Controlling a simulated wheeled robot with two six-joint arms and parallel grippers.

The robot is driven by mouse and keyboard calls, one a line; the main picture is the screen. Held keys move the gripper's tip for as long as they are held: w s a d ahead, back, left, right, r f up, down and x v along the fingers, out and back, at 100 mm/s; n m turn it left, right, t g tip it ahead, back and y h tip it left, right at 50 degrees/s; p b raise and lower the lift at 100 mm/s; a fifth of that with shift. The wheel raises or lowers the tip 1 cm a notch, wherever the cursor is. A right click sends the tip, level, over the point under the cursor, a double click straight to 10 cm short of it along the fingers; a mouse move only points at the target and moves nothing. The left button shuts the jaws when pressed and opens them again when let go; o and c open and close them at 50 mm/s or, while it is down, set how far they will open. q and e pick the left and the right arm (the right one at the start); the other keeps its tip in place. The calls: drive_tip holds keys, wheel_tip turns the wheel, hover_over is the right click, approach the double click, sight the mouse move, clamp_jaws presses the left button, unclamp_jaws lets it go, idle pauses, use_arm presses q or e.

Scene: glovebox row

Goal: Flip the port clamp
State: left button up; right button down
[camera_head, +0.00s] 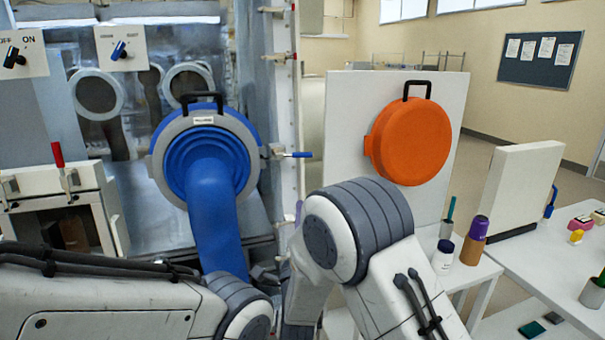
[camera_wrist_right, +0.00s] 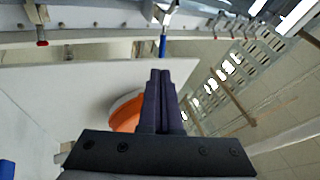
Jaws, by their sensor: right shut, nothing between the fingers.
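The port clamp (camera_head: 290,154) is a small metal latch with a blue handle at the right rim of the round blue port (camera_head: 205,150). Its handle lies about level and points right in the head view. A blue handle that looks like the clamp's (camera_wrist_right: 163,46) shows in the right wrist view, just beyond my fingertips, with a small gap seeming to remain. My right gripper (camera_wrist_right: 160,76) is shut and empty, its dark fingers together. In the head view my right arm's links hide most of that gripper. My left arm enters at lower left; its gripper does not show.
An orange round cover (camera_head: 410,142) with a black handle is on a white panel (camera_head: 345,110) at right. A red-handled lever (camera_head: 58,155) stands at left. A side table (camera_head: 470,272) holds a purple-capped bottle (camera_head: 479,228) and a white cup (camera_head: 443,256). Floor shows at far right.

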sight(303, 156)
drive_tip(key=p+x, duration=0.2)
drive_tip(key=x, duration=0.2)
drive_tip(key=p+x, duration=0.2)
drive_tip(key=x, duration=0.2)
drive_tip(key=p+x, duration=0.2)
drive_tip(key=x, duration=0.2)
drive_tip(key=shift+w+d+r, duration=0.15)
drive_tip(key=shift+r, duration=0.35)
use_arm(q)
wheel_tip(303, 156, up, 6)
drive_tip(key=shift+r, duration=0.15)
use_arm(e)
drive_tip(key=shift+w+r, duration=0.15)
drive_tip(key=shift+w, duration=0.45)
